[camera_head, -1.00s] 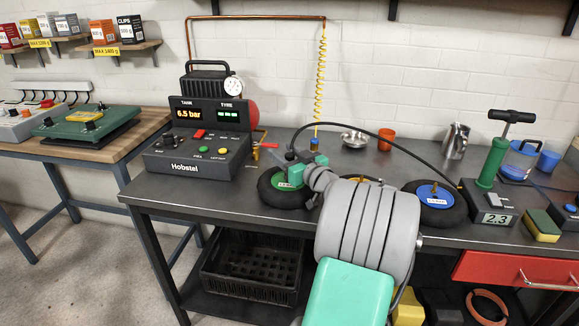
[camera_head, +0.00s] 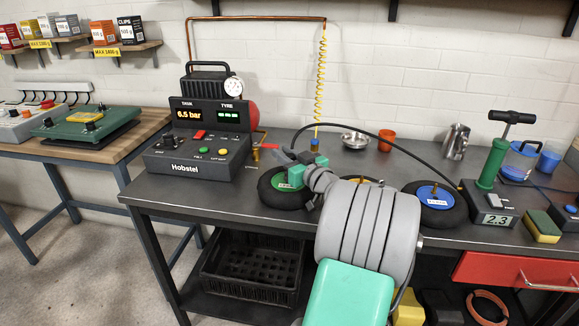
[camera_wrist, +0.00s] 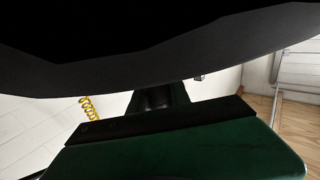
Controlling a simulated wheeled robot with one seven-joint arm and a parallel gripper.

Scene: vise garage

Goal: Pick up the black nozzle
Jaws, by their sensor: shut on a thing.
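My gripper (camera_head: 303,161) is above the wheel with the green hub (camera_head: 276,193), near the middle of the bench. It is shut on a small dark thing at the end of a black hose, which I take to be the black nozzle (camera_head: 307,157). The fingers hide part of it, so its exact shape is unclear. In the wrist view a large black shape fills the top, and a dark green part of my gripper (camera_wrist: 185,155) fills the bottom.
A Hobstel control box (camera_head: 196,161) stands to the left. A coiled yellow hose (camera_head: 320,75) hangs behind my gripper. A steel bowl (camera_head: 354,140) and an orange cup (camera_head: 386,140) stand behind. A blue-hub wheel (camera_head: 435,208) lies to the right. The bench front left is clear.

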